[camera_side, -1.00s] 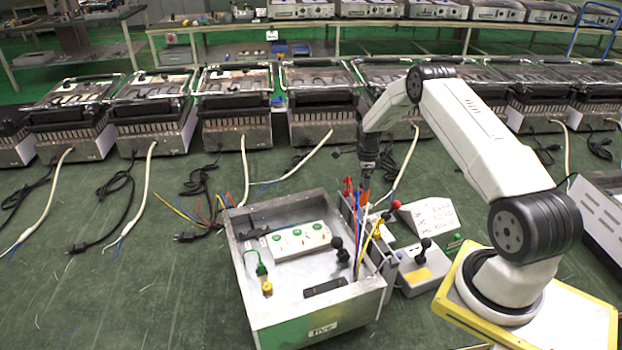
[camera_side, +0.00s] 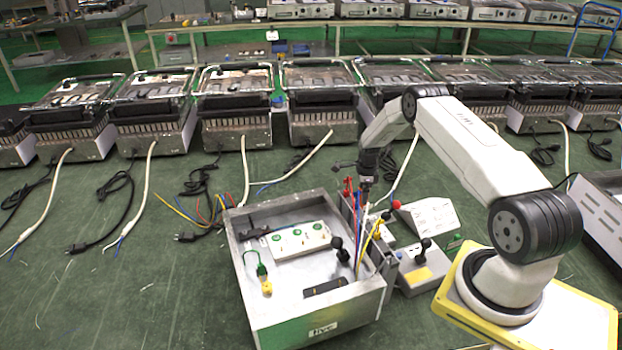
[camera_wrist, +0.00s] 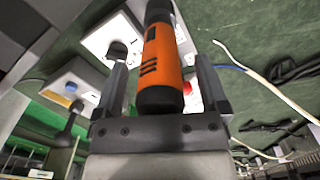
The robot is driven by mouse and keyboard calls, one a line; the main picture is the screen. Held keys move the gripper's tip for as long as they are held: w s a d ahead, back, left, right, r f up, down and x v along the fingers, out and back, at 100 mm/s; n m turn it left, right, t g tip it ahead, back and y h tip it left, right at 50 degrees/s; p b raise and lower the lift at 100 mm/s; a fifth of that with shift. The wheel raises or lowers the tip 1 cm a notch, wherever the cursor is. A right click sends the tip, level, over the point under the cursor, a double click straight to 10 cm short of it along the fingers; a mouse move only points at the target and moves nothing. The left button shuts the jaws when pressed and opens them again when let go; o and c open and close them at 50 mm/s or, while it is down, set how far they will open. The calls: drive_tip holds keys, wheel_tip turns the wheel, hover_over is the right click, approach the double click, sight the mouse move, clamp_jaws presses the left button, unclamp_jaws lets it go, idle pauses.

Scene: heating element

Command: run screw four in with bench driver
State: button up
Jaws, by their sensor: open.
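The bench driver (camera_wrist: 162,62), an orange and black cylinder, stands between the two fingers of my gripper (camera_wrist: 163,75) in the wrist view. The fingers are open, with a gap on each side of the driver. In the side view my gripper (camera_side: 366,180) points down at the tool rack (camera_side: 374,243) on the right wall of the metal box. The driver's body is mostly hidden there by my gripper. I cannot pick out screw four in either view.
The open metal box (camera_side: 260,318) holds a white block with green discs (camera_side: 300,238) and a black-knobbed lever. A grey control box (camera_side: 423,268) and a white sloped panel (camera_side: 430,216) stand to its right. Grills (camera_side: 320,115) line the back; loose cables lie left.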

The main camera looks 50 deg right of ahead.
idle(0.4)
clamp_jaws()
drive_tip(key=shift+r, duration=0.15)
drive_tip(key=shift+r, duration=4.9)
drive_tip(key=shift+r, duration=0.1)
